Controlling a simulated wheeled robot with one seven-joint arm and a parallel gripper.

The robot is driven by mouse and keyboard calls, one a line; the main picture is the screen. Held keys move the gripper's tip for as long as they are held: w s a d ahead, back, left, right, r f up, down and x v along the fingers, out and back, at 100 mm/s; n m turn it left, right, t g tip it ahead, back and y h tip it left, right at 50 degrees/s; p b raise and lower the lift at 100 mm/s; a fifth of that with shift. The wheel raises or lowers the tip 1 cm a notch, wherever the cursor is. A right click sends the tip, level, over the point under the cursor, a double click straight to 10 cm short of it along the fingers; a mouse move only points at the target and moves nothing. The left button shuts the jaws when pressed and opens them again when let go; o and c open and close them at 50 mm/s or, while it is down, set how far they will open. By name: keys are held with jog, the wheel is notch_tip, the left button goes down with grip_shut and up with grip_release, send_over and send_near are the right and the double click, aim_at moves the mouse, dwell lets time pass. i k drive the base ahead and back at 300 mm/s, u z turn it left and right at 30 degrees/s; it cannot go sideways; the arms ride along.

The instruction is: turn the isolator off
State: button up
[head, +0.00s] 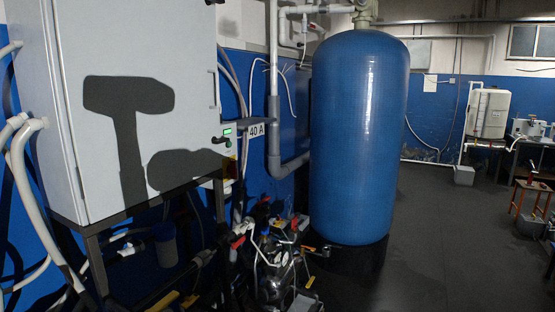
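A small grey panel (229,132) with a lit green display sits at the right side of the white cabinet (140,60), next to a "40 A" label (257,130). A dark lever-like part (220,140) sticks out leftward at this panel. Just below is a small red and yellow part (232,167), which looks like a rotary isolator switch; it is partly hidden by the cabinet edge and too small to tell its position. My gripper is not in view. A dark shadow, shaped like an arm, falls on the cabinet's front.
A tall blue tank (360,140) stands right of the panel. Pipes, hoses and red-handled valves (238,242) crowd the floor below it. The cabinet stands on a metal frame (96,262).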

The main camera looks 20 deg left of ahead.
aim_at(231, 168)
jog(key=i, duration=2.05)
jog(key=u, duration=1.7)
jog(key=i, duration=1)
